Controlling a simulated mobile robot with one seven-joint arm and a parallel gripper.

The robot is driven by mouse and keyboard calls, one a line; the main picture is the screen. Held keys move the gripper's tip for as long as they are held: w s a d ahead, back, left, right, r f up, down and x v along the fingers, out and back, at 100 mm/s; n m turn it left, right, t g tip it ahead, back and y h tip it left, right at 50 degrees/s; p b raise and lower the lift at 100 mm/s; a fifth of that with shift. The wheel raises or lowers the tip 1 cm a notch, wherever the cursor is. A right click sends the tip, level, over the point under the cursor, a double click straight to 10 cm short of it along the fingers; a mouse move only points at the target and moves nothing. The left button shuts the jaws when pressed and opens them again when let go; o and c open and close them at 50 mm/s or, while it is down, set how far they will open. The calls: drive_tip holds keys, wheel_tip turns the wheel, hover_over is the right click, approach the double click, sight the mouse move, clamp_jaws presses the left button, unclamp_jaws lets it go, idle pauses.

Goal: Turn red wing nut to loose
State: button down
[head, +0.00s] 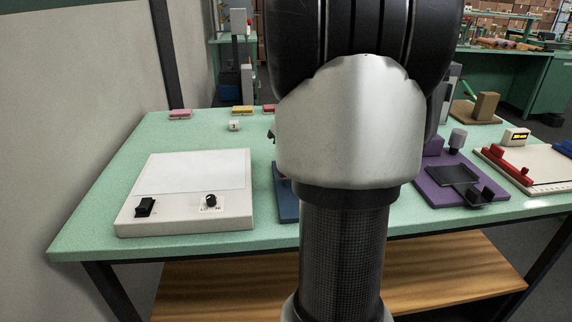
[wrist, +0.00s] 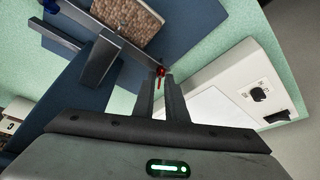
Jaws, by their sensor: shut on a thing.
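The red wing nut (wrist: 160,71) shows in the wrist view at the end of a grey metal bar (wrist: 112,32). My gripper (wrist: 162,78) has its two dark fingers close together around the wing nut, shut on it. A thin red part of the nut shows between the fingertips. The bar belongs to a fixture on a dark blue base (wrist: 192,30), with a brown textured block (wrist: 130,20) beside the bar. In the head view my arm hides the gripper, the nut and most of the fixture; only an edge of the blue base (head: 287,200) shows.
A white box with a black switch and a knob (head: 185,190) stands left of the fixture; it is close to the fingers in the wrist view (wrist: 240,85). A purple fixture (head: 455,180) and a cream board with red parts (head: 530,170) stand right. The green tabletop (head: 110,215) is clear at the left.

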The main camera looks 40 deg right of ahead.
drive_tip(key=c, duration=2)
unclamp_jaws()
drive_tip(key=shift+r, duration=0.1)
drive_tip(key=shift+s+r, duration=0.15)
drive_tip(key=shift+r, duration=0.2)
drive_tip(key=p+v, duration=0.4)
drive_tip(key=v, duration=1.2)
drive_tip(key=shift+r, duration=0.2)
